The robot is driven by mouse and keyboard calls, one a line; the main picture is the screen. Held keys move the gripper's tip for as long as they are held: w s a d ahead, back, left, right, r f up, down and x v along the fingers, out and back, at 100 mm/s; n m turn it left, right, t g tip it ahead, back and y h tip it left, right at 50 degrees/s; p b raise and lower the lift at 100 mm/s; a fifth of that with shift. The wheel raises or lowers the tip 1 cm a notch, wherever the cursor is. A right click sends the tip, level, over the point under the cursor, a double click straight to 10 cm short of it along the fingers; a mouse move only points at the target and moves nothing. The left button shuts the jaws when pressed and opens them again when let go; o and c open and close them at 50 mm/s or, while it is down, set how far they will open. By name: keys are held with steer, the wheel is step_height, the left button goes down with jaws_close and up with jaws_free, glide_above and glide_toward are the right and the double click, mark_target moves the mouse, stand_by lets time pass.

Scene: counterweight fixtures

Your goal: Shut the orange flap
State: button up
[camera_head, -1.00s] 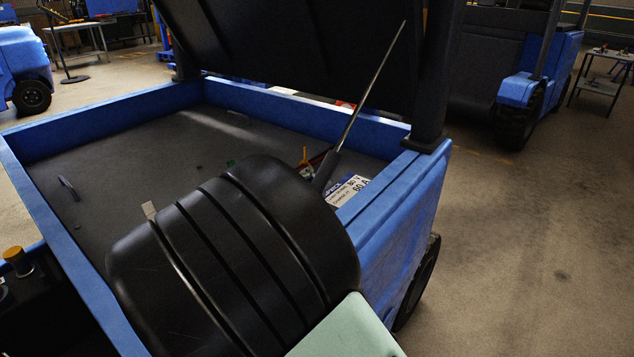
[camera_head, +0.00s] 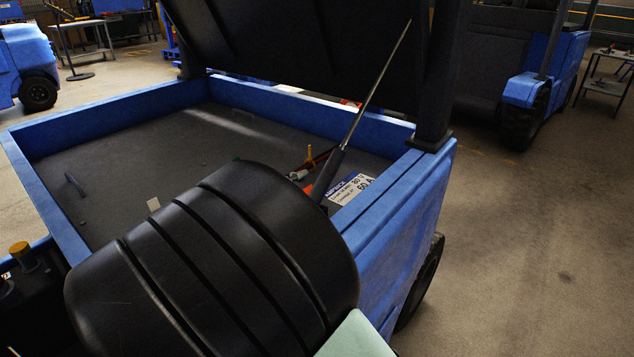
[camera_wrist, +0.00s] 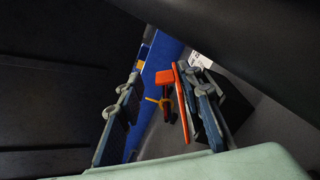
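In the wrist view a flat orange piece (camera_wrist: 180,101), seen nearly edge-on, stands beside the right finger of my gripper (camera_wrist: 163,84). I take it for the orange flap. A small orange block (camera_wrist: 165,77) on a dark stem is beyond it. In the head view a small orange patch (camera_head: 307,187) shows beside the strut's lower end; I cannot tell which orange part it is. My gripper is open, its fingers wide apart, with nothing clearly held. Whether the right finger touches the orange piece I cannot tell. My black arm hides the gripper in the head view.
A blue-walled bay (camera_head: 290,105) with a dark floor surrounds the area. A raised dark lid (camera_head: 300,50) hangs above, with a slanting strut (camera_head: 375,85) near the right wall. A white-and-blue label (camera_head: 350,189) and a yellow-capped knob (camera_head: 20,250) also show.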

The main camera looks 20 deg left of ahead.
steer(key=shift+v, duration=1)
steer(key=shift+s, duration=0.1)
